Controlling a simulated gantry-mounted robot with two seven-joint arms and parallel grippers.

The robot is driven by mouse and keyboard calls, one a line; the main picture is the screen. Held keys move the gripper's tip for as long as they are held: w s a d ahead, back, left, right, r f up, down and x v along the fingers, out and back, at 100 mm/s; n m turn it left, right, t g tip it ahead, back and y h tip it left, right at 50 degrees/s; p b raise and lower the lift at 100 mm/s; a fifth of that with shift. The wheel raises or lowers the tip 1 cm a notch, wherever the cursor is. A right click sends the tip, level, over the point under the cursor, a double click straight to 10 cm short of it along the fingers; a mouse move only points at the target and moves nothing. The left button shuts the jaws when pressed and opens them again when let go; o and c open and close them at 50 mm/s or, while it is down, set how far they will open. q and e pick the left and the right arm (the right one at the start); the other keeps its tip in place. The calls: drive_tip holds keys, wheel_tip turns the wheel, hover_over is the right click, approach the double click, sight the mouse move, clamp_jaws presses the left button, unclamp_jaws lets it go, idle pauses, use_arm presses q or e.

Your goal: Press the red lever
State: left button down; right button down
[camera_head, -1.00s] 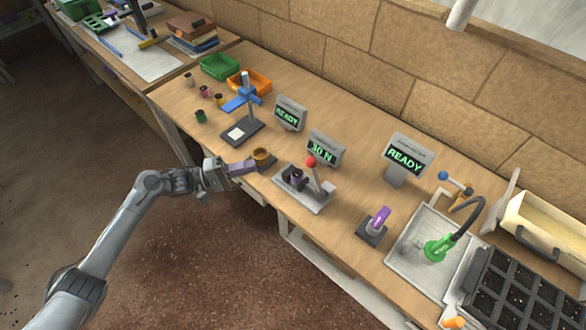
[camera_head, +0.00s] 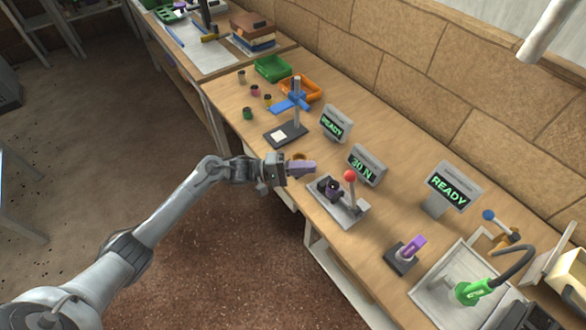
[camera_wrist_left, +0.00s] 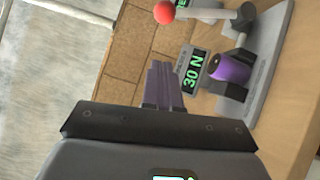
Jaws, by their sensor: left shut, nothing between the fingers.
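The red lever's round red knob (camera_head: 350,175) stands upright on a light grey press base (camera_head: 346,212) near the bench's front edge. The knob also shows at the top of the left wrist view (camera_wrist_left: 164,12). A dark and purple cylinder (camera_head: 333,186) sits in the press beside the lever; in the left wrist view it is a purple cylinder (camera_wrist_left: 229,69). My left gripper (camera_head: 312,168) is shut and empty, a little left of the knob and apart from it. Its purple fingers (camera_wrist_left: 161,86) also show in the left wrist view. My right gripper is not in view.
A display reading "30 N" (camera_head: 366,165) stands behind the press. A brown cup (camera_head: 299,156) is partly hidden behind my left gripper. A stand with a blue arm (camera_head: 297,104) is further left, and a purple-topped stand (camera_head: 410,252) is to the right.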

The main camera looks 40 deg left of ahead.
use_arm(q)
drive_tip(key=w+d+r, duration=0.1)
drive_tip(key=d, duration=0.6)
drive_tip(key=shift+w, duration=0.35)
